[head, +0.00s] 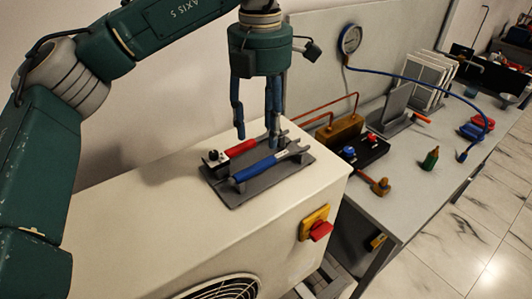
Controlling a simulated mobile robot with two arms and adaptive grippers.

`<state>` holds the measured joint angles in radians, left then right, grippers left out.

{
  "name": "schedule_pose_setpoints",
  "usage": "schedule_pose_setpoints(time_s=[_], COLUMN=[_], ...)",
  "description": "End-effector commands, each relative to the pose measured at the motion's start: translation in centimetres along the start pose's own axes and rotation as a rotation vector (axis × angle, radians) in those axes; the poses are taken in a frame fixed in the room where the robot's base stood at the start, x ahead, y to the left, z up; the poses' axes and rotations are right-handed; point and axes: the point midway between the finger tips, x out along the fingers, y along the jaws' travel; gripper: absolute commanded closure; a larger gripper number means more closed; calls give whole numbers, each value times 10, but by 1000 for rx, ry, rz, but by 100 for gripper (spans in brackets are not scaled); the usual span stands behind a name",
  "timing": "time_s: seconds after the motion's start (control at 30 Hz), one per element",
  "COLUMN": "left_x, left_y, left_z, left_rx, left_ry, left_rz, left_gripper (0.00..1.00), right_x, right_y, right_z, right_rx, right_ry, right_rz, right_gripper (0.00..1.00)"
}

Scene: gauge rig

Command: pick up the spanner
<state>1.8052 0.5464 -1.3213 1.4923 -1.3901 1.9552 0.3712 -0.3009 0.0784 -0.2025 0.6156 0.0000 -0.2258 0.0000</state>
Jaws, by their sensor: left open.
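A spanner (257,168) with a blue handle and a grey open-ended head lies on a dark grey tray (231,194) on top of a cream cabinet. Its head points to the right and back. A red-handled tool (241,148) lies behind it on the same tray; part of it is hidden by my gripper. My left gripper (257,142) points down from above, open and empty, with its blue fingers spread over the tray. Its fingertips are close to the tools; whether they touch cannot be told. My right gripper is out of view.
The cabinet (130,220) has a red knob on a yellow plate (316,225) on its side.

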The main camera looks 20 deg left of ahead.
Motion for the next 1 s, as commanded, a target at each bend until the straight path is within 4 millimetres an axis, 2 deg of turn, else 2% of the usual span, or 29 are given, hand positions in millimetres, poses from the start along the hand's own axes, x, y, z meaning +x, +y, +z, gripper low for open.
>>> schedule_pose_setpoints(time_s=[0.03,0.17,0.27,0.37,0.5,0.57,0.7,0.93,1.0], left_x=[7,24,30,38,58,68,80,82,82], left_y=[0,0,0,1,4,3,3,3,3], left_z=[0,0,1,2,5,5,6,6,6], left_rx=[1,-1,-1,0,0,0,-2,-1,-1], left_ry=[2,0,-1,2,3,1,-2,-3,-3], left_rz=[-2,-2,-4,-4,-5,-5,-4,-4,-4], left_gripper=[53,53,53,53,53,53,53,53,67], right_x=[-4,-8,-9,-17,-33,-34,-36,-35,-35], right_y=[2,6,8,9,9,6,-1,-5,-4], right_z=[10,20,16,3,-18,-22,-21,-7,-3], right_rx=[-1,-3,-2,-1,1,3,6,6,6], right_ry=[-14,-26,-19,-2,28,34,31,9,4], right_rz=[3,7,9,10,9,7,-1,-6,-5], right_gripper=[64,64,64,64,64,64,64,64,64])
